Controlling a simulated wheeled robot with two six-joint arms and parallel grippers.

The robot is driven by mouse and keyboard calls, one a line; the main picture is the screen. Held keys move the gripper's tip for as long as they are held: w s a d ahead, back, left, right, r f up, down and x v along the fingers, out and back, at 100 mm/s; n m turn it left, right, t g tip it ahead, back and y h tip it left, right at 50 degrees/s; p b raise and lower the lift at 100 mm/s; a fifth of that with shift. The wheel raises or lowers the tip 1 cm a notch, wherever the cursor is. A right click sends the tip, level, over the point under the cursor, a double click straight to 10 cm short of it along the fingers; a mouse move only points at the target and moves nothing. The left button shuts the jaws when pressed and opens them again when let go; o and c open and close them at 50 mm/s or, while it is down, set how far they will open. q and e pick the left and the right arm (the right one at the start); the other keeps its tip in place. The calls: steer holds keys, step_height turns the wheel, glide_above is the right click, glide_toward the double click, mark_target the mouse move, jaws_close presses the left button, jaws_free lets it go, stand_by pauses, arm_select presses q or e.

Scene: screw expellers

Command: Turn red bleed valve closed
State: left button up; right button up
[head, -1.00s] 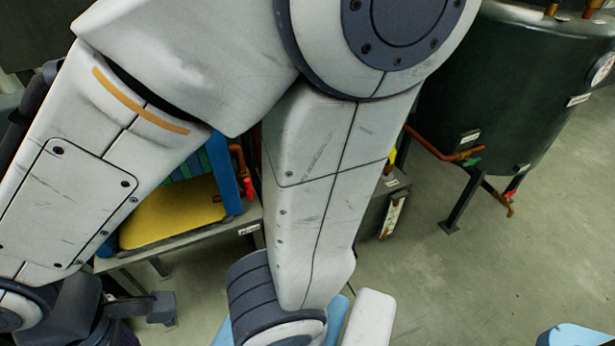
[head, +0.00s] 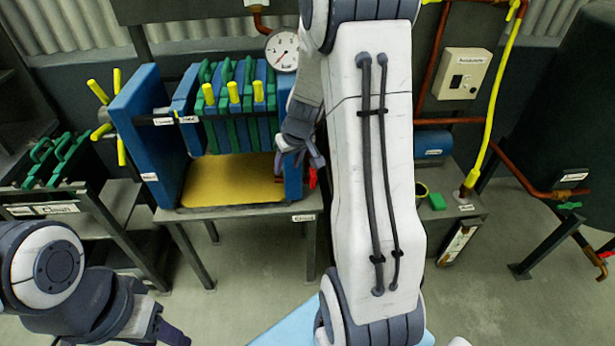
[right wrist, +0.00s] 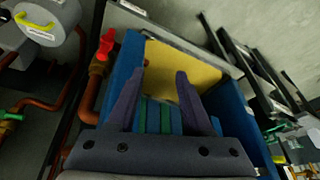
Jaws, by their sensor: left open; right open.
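A red valve handle (head: 312,178) shows at the right end of the blue press, just below my right gripper's fingers. In the right wrist view the red handle (right wrist: 107,43) sits on a copper pipe, left of and apart from the fingers. My right gripper (head: 301,158) is open and empty; in the right wrist view its fingers (right wrist: 160,72) spread over the press's plates and yellow tray. My right arm hides part of the pipe. My left gripper (head: 172,338) is open, low at the left, partly cut off by the frame edge. Another red handle (head: 604,255) is at the far right.
The blue press (head: 145,130) with green plates and a yellow tray (head: 232,182) stands on a grey table. A pressure gauge (head: 282,50) is above it. A dark tank (head: 575,110) stands at the right with a green handle (head: 570,206). Floor at lower right is clear.

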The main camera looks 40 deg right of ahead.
steer(key=m+h, duration=0.1)
steer(key=m, duration=0.1)
glide_toward(314, 173)
step_height(314, 173, down, 2)
steer(key=b+x, duration=0.1)
steer(key=x, duration=0.2)
steer(key=b+x, duration=0.1)
steer(key=x, duration=0.3)
steer(key=b+x, duration=0.1)
steer(key=x, duration=0.2)
steer(key=shift+w+d+f+b, duration=0.1)
steer(key=shift+w+b, duration=0.2)
steer(key=shift+w, duration=0.15)
steer(key=c, duration=0.8)
